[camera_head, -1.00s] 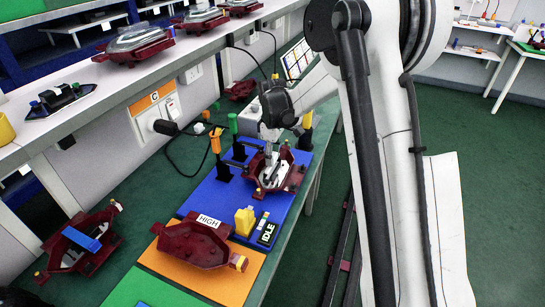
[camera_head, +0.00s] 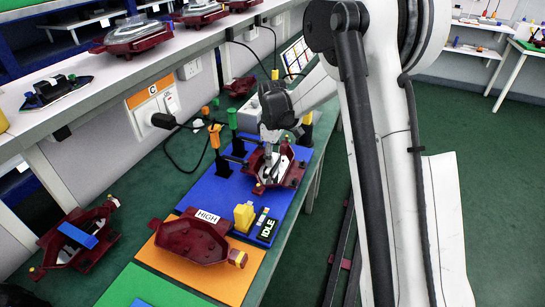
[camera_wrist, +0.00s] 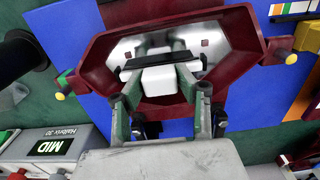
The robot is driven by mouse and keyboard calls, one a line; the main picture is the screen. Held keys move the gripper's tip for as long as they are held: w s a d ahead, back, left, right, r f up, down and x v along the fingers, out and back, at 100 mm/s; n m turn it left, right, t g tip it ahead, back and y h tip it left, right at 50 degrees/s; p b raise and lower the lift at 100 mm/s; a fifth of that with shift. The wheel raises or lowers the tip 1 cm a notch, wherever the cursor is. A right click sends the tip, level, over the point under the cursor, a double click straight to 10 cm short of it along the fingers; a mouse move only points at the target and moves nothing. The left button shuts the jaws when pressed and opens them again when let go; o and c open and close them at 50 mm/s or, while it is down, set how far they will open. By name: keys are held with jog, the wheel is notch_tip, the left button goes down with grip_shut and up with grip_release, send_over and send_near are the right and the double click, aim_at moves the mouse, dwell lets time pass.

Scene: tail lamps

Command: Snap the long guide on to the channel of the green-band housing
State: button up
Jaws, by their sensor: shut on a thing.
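A dark red housing (camera_head: 290,172) sits on the blue mat in the head view. In the wrist view the housing (camera_wrist: 243,45) shows a shiny metal floor and a green band (camera_wrist: 68,77) at its left end. My gripper (camera_head: 270,146) reaches down into this housing. In the wrist view my gripper (camera_wrist: 160,50) is shut on a white piece (camera_wrist: 160,79) with a dark bar across it, which looks like the guide. The piece is inside the housing outline; whether it touches the channel is hidden by the fingers.
A second red housing (camera_head: 190,242) lies on the orange mat (camera_head: 225,285), beside a yellow block (camera_head: 243,216) and an IDLE display (camera_head: 266,230). Black posts stand left of the gripper. Another housing with a blue bar (camera_head: 77,235) lies at lower left. A shelf (camera_head: 95,98) runs along the left.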

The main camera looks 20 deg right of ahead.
jog(key=o, duration=1.3)
jog(key=shift+c, duration=0.2)
notch_tip(320, 180, up, 12)
